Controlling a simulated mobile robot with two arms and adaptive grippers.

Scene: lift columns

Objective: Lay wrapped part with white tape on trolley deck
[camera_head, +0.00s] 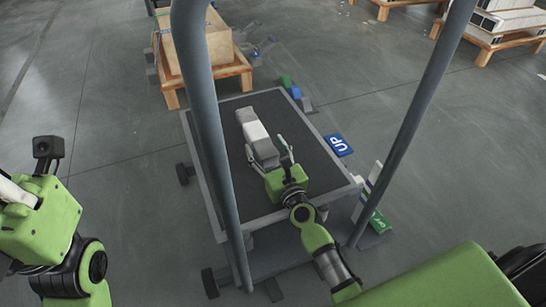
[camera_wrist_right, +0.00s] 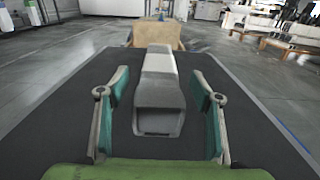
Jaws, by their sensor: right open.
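The wrapped part (camera_head: 248,117) is a long grey piece with a white tape band (camera_head: 257,133) around its middle. It lies on the dark trolley deck (camera_head: 295,132). In the right wrist view the part (camera_wrist_right: 158,75) rests on the deck (camera_wrist_right: 55,125), pointing away from me. My right gripper (camera_head: 269,155) is open at the part's near end. Its two fingers stand on either side of the part, with a gap showing on both sides in the wrist view (camera_wrist_right: 160,100). My left arm is at the left edge of the head view; its fingertips are not clearly seen.
Grey trolley posts (camera_head: 205,110) and (camera_head: 420,105) rise at the deck's near side. A wooden pallet with a box (camera_head: 215,45) stands beyond the trolley. Pallets with white goods (camera_head: 508,22) are at the far right. A blue "UP" sign (camera_head: 338,145) is right of the deck.

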